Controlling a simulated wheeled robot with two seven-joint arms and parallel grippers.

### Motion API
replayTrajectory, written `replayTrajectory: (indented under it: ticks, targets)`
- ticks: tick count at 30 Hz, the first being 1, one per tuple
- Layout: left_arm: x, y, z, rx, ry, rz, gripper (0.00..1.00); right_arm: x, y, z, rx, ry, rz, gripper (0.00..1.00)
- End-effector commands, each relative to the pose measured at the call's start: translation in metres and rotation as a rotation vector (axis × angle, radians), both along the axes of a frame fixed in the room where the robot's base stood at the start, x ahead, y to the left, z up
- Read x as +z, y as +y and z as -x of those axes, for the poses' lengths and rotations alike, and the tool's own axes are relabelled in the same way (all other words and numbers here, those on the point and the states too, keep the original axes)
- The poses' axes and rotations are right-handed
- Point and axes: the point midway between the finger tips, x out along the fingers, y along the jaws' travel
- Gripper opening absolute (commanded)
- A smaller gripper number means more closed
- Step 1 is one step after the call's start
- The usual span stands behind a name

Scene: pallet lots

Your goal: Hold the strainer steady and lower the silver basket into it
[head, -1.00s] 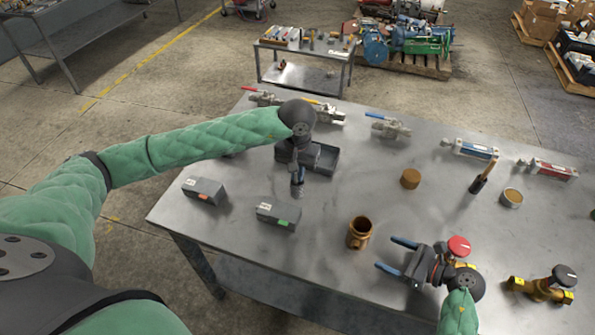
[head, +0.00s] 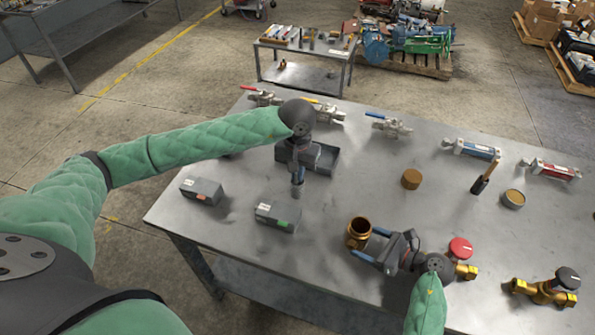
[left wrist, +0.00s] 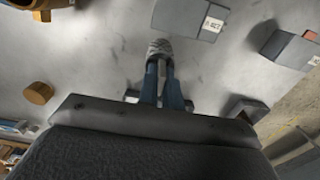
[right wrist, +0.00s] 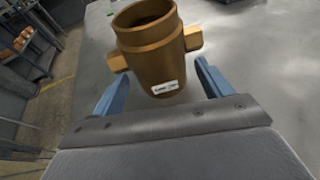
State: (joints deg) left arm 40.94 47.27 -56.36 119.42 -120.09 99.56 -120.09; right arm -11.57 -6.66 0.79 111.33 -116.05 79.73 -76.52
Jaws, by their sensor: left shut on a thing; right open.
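The brass strainer (head: 358,234) stands upright on the metal table with its round mouth facing up. It also shows in the right wrist view (right wrist: 150,50), with side ports and a white label. My right gripper (head: 369,245) is open. Its blue fingers reach toward the strainer from the right, one on each side in the right wrist view (right wrist: 163,82), with a visible gap to the body. My left gripper (head: 297,179) is shut on the silver basket (left wrist: 160,48), held fingers-down left of the strainer. The basket is small and partly hidden in the head view.
Two grey boxes (head: 202,191) (head: 277,216) lie left of the strainer. A red-knobbed valve (head: 460,249) stands right of my right gripper. A brown round cap (head: 411,179) lies behind. Table between basket and strainer is clear.

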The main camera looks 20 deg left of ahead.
Motion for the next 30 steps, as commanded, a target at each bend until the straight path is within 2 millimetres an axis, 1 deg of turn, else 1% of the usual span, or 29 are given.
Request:
replayTrajectory:
  ticks: [1,6,12,19,23,24,26,27,29,30]
  targets:
    - [-0.005,0.0,0.0,0.0,0.0,0.0,0.0,-0.003,0.004,-0.001,0.002,-0.002,0.0,0.78]
    - [-0.009,0.0,0.0,0.0,-0.001,0.0,0.0,-0.006,0.015,-0.005,0.0,-0.001,0.0,0.78]
    - [-0.01,0.0,0.0,0.0,-0.001,0.0,0.0,-0.006,0.019,-0.007,0.0,-0.001,0.0,0.78]
    - [-0.01,0.0,0.0,0.0,-0.001,0.0,0.0,-0.006,0.02,-0.006,0.0,-0.001,-0.001,0.78]
    - [-0.01,0.0,0.0,0.0,-0.001,0.0,0.0,-0.006,0.02,-0.007,-0.001,-0.001,-0.001,0.52]
    - [-0.01,0.0,0.0,0.0,-0.001,0.0,0.0,-0.006,0.02,-0.006,0.0,0.0,-0.001,0.48]
    - [-0.01,0.0,0.0,0.0,-0.001,0.0,0.0,-0.006,0.02,-0.006,-0.001,-0.001,-0.001,0.48]
    - [-0.01,0.0,0.0,0.0,0.0,0.0,0.0,-0.006,0.02,-0.006,0.0,0.0,-0.001,0.67]
    - [-0.01,0.0,0.0,0.0,0.0,0.0,0.0,-0.006,0.02,-0.006,0.0,0.0,-0.001,0.79]
    - [-0.01,0.0,0.0,0.0,0.0,0.0,0.0,-0.006,0.02,-0.006,0.0,0.0,-0.001,0.83]
